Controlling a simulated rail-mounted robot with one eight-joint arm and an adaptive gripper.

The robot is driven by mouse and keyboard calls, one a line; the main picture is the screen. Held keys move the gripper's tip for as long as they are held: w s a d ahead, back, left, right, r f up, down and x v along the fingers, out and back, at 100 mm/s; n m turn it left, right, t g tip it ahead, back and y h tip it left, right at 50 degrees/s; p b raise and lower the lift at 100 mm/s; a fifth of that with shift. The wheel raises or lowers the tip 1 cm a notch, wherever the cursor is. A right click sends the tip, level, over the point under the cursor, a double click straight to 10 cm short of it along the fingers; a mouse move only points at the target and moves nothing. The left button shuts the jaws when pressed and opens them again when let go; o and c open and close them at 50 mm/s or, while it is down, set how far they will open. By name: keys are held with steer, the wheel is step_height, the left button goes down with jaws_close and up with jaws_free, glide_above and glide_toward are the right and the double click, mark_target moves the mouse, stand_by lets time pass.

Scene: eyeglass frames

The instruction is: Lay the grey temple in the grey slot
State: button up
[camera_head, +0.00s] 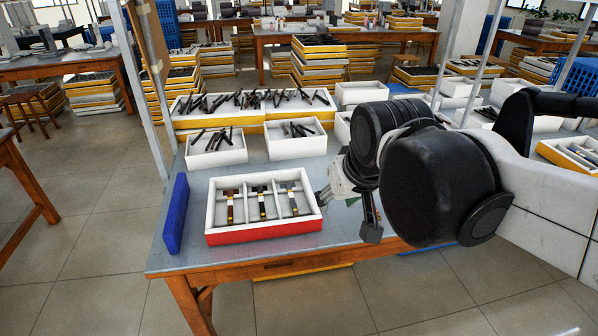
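A white box with a red front (263,232) stands on the near part of the table, split into three compartments by thin walls. A brown strip-like piece (230,206) lies in the left compartment, a dark one (261,204) in the middle, and a greyish one (291,200) in the right. Each has small yellowish and pale parts; I cannot tell which of these is a temple or a slot.
Two white bins of dark temples (214,158) (297,148) stand behind the box, before a long tray of loose temples (250,115). A blue upright panel (175,213) stands at the table's left edge. Bare tabletop (190,258) shows at the front left.

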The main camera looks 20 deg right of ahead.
steer(key=s+f+t, duration=0.1)
steer(key=s+f, duration=0.2)
steer(key=s, duration=0.3)
steer(key=shift+f, duration=0.15)
steer(key=shift+s, duration=0.1)
